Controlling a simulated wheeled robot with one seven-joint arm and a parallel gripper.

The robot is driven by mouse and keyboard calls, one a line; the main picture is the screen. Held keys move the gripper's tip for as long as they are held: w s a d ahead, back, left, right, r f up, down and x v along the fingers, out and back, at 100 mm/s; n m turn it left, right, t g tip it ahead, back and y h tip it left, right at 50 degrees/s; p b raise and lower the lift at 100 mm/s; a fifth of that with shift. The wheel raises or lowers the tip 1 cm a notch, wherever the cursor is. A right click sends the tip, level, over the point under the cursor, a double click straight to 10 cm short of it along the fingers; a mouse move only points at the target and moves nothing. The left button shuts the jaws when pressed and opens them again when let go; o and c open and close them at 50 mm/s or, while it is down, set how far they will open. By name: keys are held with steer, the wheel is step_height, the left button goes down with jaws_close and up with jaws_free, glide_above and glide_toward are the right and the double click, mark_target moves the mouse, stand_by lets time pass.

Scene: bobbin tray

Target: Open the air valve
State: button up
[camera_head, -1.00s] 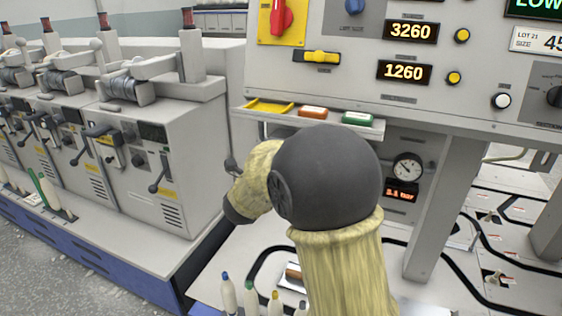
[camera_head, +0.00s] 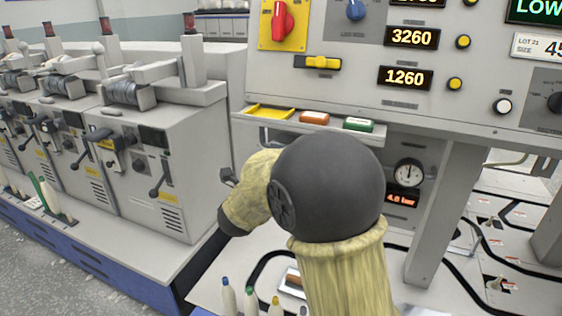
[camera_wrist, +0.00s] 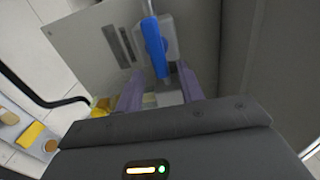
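The blue valve lever (camera_wrist: 155,45) shows in the wrist view, in front of a grey fitting on a grey panel. My gripper (camera_wrist: 160,72) has its two fingers apart, with the lower end of the lever between their tips. I see room beside the lever, and contact is hard to tell. In the head view the lever and fingers are hidden behind my arm. A round pressure gauge (camera_head: 408,172) under the console has its needle near upright. The red display (camera_head: 402,200) below it reads about 4.0 bar.
The control console (camera_head: 330,95) overhangs my arm, with a small tray shelf (camera_head: 285,123) along its front edge. Grey machines (camera_head: 150,160) stand on the left. Several coloured-tip bobbins (camera_head: 229,296) stand low in front. A console leg (camera_head: 440,215) rises on the right.

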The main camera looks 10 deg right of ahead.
steer(key=v, duration=1.5)
steer(key=shift+s+p, duration=0.25)
steer(key=shift+p, duration=0.2)
steer(key=shift+a+r, duration=0.1)
steer(key=shift+a, duration=0.05)
